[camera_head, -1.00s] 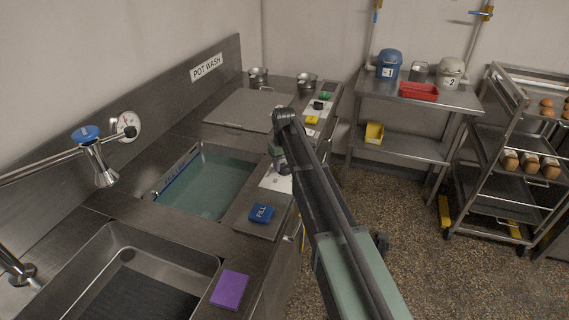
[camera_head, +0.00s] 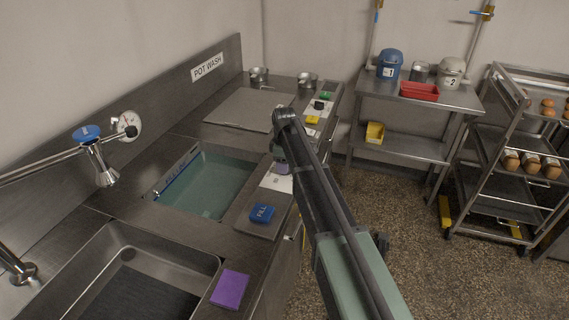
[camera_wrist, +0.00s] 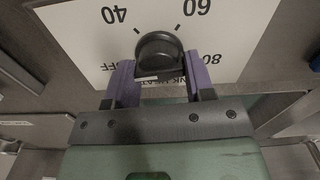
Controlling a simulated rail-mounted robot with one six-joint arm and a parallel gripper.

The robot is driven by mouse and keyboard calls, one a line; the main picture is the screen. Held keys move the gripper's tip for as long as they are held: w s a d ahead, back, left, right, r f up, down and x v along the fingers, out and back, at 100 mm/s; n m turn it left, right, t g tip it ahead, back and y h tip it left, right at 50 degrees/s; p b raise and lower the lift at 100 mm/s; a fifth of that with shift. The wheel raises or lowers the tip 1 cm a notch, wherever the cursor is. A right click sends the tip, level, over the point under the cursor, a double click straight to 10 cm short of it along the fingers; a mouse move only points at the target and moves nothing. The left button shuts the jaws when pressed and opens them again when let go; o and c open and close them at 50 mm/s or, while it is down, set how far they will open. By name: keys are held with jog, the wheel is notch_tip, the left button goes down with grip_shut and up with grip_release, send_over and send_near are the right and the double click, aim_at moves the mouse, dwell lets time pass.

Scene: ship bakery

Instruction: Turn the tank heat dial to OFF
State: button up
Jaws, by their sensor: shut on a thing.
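The tank heat dial (camera_wrist: 159,50) is a round black knob on a white plate (camera_wrist: 80,45) marked 40, 60, 80 and OFF. The plate appears upside down in the wrist view, and part of its lettering is hidden behind the gripper. My gripper (camera_wrist: 160,75) is shut on the dial, with one purple finger pad on each side of it. A pale line shows on the knob's near edge, between the fingers. In the head view my gripper (camera_head: 282,168) is over the white plate (camera_head: 277,183) on the sink's right-hand edge, and my arm hides the dial.
A water-filled tank (camera_head: 205,185) lies left of the gripper. A blue FILL block (camera_head: 262,213) and a purple pad (camera_head: 230,289) are nearer on the counter. Yellow (camera_head: 312,120) and green (camera_head: 325,96) items sit beyond. A rack (camera_head: 490,170) stands far right.

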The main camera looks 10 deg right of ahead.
jog(key=shift+n, duration=0.8)
jog(key=shift+s, duration=0.1)
jog(key=o, duration=0.9)
jog(key=shift+r, duration=0.1)
notch_tip(320, 180, up, 11)
jog(key=p, duration=1.1)
jog(key=shift+f, duration=0.2)
